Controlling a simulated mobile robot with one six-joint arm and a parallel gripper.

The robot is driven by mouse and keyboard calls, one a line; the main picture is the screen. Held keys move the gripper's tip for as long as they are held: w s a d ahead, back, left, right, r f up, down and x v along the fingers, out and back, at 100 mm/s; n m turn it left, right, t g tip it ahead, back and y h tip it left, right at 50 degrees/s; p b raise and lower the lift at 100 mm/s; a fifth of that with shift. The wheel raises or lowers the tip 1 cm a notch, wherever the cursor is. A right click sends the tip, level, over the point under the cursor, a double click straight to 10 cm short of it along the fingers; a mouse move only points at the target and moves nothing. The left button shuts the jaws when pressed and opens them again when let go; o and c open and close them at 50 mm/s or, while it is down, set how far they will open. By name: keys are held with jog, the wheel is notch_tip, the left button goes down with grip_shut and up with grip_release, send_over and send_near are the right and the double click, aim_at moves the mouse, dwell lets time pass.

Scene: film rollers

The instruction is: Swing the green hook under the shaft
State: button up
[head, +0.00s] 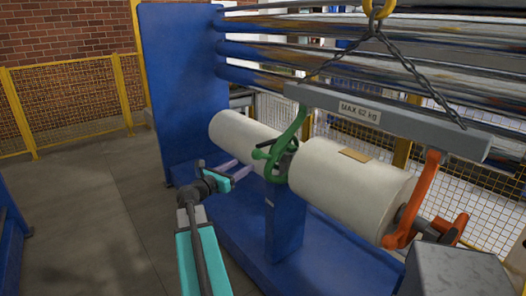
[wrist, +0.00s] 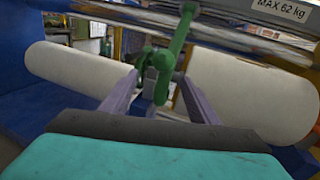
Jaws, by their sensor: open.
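The green hook (head: 296,128) hangs from the left end of a grey lifting beam (head: 390,120). Its curved lower part is at the gap between two white rolls, beside the shaft, which is mostly hidden there; I cannot tell whether it is under it. My gripper (head: 244,165) is open, left of the hook in the head view. In the wrist view the green hook (wrist: 165,62) shows between and beyond the two spread purple fingers of my gripper (wrist: 160,78). I see no clear contact. The shaft's right end (head: 411,208) sticks out near an orange hook (head: 418,196).
The left white roll (head: 240,136) and right white roll (head: 355,192) flank the hook. A blue post (head: 285,222) stands below it. Chains (head: 415,75) hold the beam. Metal rollers (head: 330,50) lie behind. Open floor (head: 90,215) is at the left.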

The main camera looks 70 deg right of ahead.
jog(key=shift+s+d+r, duration=0.2)
jog(key=shift+s+r, duration=0.05)
jog(key=shift+r, duration=0.3)
jog(key=p+x, duration=0.3)
jog(key=x, duration=1)
jog(key=shift+s+d, duration=0.2)
jog(key=shift+d, duration=0.15)
jog(key=shift+c, duration=0.2)
grip_shut()
